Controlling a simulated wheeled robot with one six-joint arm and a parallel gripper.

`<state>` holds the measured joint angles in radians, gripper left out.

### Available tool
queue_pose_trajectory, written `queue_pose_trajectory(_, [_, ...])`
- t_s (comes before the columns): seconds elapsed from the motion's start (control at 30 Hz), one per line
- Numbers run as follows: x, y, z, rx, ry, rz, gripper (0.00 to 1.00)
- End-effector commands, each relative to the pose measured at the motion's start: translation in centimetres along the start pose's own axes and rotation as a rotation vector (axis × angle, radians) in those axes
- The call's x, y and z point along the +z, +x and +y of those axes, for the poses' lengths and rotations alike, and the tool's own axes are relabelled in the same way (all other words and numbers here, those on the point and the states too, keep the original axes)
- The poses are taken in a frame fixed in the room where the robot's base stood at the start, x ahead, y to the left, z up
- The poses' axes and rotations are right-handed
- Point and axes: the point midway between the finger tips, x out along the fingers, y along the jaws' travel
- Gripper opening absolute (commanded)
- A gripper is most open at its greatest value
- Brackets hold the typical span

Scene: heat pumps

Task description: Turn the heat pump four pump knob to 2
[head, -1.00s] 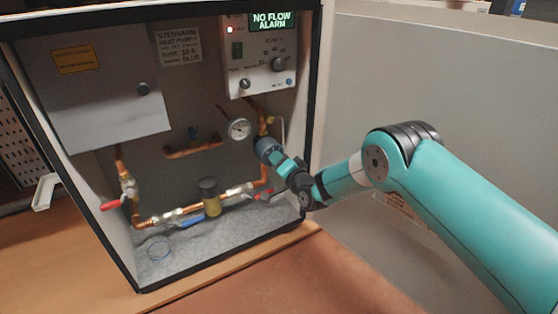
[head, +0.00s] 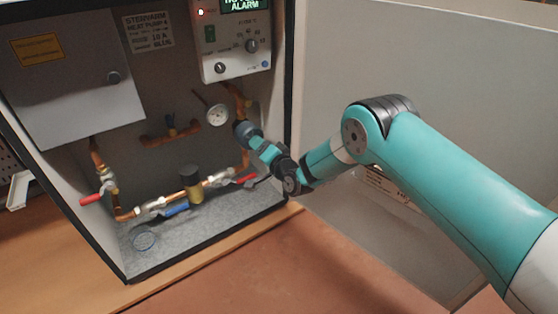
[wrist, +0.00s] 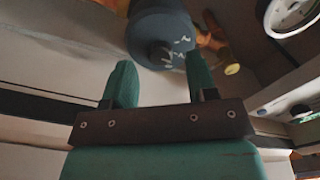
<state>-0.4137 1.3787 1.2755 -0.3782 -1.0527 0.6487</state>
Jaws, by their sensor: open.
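The dark blue-grey pump (head: 243,130) sits on the copper pipe at the right of the open cabinet labelled heat pump 4. In the wrist view, the pump (wrist: 163,25) shows pale marks on its face, too blurred to read. Its small dark knob (wrist: 159,55) faces my gripper (wrist: 160,74). My gripper is open, one finger on each side of the knob's line, with no clear contact. In the head view, my gripper (head: 257,144) is right at the pump and hides part of it. Where the knob points cannot be told.
A round gauge (head: 217,115) is just left of the pump. A control panel (head: 234,42) with a lit alarm display is above. A red-handled valve (head: 246,180) lies below. The cabinet's right wall is close to my arm; the floor in front is clear.

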Motion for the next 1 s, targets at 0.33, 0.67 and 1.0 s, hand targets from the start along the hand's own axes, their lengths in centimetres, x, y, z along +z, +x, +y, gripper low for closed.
queue_pose_trajectory(0.33, [-0.1, -6.2, 0.0, 0.005, 0.004, 0.000, 0.53])
queue_pose_trajectory(0.67, [-0.2, -10.3, 0.0, 0.007, 0.006, 0.003, 0.53])
queue_pose_trajectory(1.0, [-0.6, -11.7, -0.7, 0.005, 0.003, 0.000, 0.53])
